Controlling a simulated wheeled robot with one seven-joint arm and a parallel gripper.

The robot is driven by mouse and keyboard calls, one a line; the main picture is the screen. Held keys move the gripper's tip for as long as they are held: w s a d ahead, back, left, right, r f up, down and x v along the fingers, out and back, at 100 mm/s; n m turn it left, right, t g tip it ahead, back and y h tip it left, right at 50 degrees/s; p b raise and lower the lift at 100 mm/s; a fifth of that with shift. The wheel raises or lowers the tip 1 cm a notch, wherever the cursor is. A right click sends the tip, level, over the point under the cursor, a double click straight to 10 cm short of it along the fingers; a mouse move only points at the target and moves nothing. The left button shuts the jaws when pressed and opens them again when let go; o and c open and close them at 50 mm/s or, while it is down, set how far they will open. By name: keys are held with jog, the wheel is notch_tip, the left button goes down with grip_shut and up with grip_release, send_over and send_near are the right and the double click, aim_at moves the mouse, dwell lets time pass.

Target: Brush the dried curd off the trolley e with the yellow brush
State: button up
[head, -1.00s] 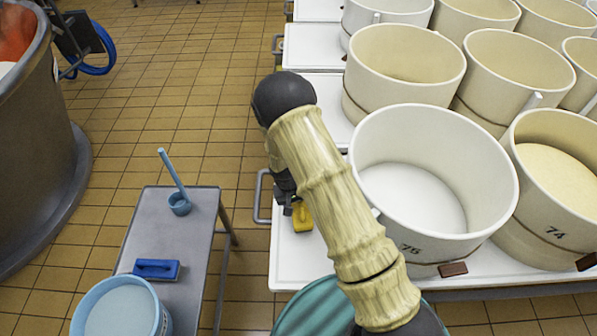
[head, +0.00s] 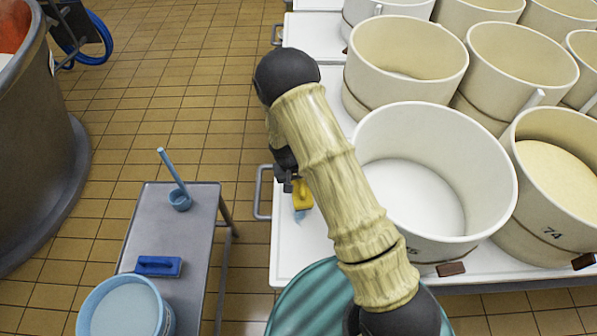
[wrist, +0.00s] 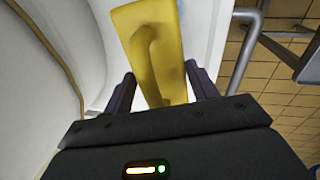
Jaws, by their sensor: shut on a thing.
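The yellow brush (head: 302,196) is in my gripper (head: 291,184), over the left edge strip of the nearest white trolley (head: 300,262). In the wrist view the jaws (wrist: 162,88) are shut on the brush (wrist: 150,35), one finger on each side of it. A small pale blue patch shows just below the brush in the head view; I cannot tell whether it is bristles or a mark. I see no label on the trolley. I cannot make out dried curd on its bare top; my arm hides part of it.
A large white tub (head: 470,200) stands on the trolley, right of my arm, with more tubs behind. The trolley's grey handle (head: 258,192) sticks out left. A grey bench (head: 200,225) holds a blue ladle (head: 178,196), a blue brush (head: 158,266) and a pale blue bucket (head: 160,318).

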notch_tip(320, 180, up, 2)
jog(key=shift+r+p, duration=0.1)
jog(key=shift+p, duration=0.45)
jog(key=shift+w+r+p, duration=0.15)
jog(key=shift+r+p, duration=0.5)
jog(key=shift+r, duration=0.25)
jog(key=shift+s, duration=0.2)
jog(key=shift+w+d, duration=0.1)
jog(key=shift+d, duration=0.05)
